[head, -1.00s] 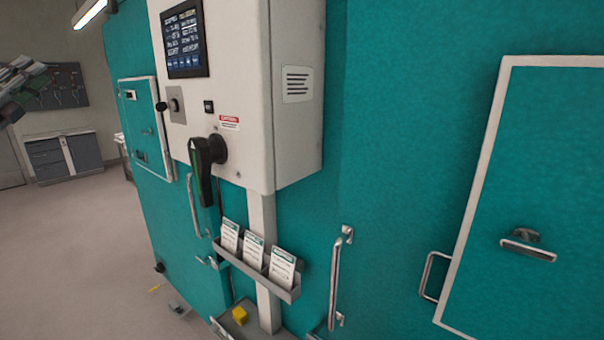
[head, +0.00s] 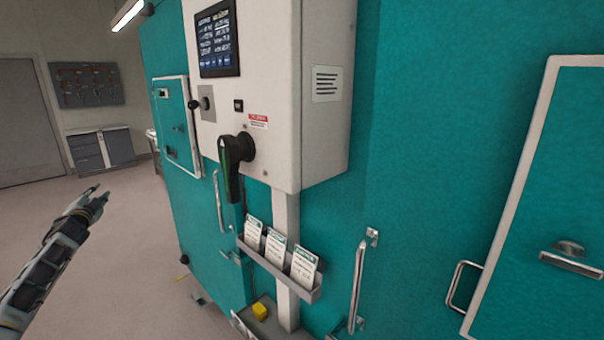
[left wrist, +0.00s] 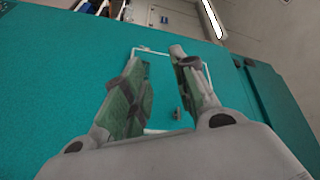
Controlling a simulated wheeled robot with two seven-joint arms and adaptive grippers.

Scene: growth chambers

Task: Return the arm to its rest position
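My left arm comes in from the left in the head view, with the left gripper (head: 98,195) over open floor. It is well apart from the teal chamber (head: 420,120) and touches nothing. In the left wrist view the gripper's two greenish fingers (left wrist: 160,62) stand apart with nothing between them, so it is open. Beyond them is a teal surface with a white-framed panel (left wrist: 165,118). My right arm and gripper are not in view.
A white control box (head: 270,110) with a screen and a black handle (head: 232,165) sticks out from the chamber. Below it are a card rack (head: 262,262) and a tray with a yellow block (head: 260,311). Metal door handles (head: 358,285) protrude. Floor at left is clear.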

